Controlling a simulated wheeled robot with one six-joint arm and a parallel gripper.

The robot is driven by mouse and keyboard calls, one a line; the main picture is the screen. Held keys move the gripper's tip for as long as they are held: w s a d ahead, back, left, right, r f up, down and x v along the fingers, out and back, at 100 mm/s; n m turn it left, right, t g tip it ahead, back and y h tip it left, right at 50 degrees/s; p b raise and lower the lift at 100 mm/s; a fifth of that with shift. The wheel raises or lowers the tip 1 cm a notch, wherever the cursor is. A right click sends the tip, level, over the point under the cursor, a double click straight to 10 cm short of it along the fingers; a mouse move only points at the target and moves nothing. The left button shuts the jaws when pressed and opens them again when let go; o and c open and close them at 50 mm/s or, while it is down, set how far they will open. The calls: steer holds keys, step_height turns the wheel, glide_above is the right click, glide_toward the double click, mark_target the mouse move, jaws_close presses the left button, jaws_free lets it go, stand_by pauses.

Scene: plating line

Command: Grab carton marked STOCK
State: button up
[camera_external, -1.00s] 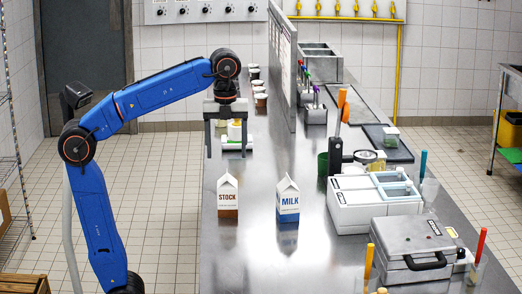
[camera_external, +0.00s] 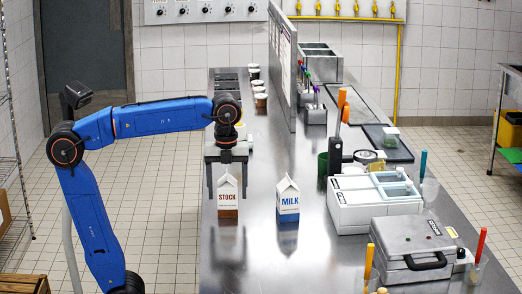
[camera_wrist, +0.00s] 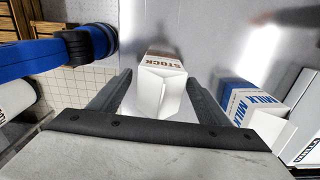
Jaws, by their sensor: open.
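The STOCK carton (camera_external: 228,197) is white with a brown lower band and a gabled top. It stands upright on the steel counter, and in the wrist view the STOCK carton (camera_wrist: 162,84) shows from above between the fingers. My gripper (camera_external: 227,194) is open, its two fingers pointing down on either side of the carton.
A blue and white MILK carton (camera_external: 288,201) stands upright to the right, outside the fingers. A white lidded container unit (camera_external: 351,211) and a grey metal case (camera_external: 402,252) lie further right. The counter (camera_external: 245,265) in front of the cartons is clear.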

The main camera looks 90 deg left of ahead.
steer(key=shift+f, duration=1.3)
steer(key=shift+c, duration=0.3)
steer(key=c, duration=1.5)
steer(key=shift+r, duration=0.1)
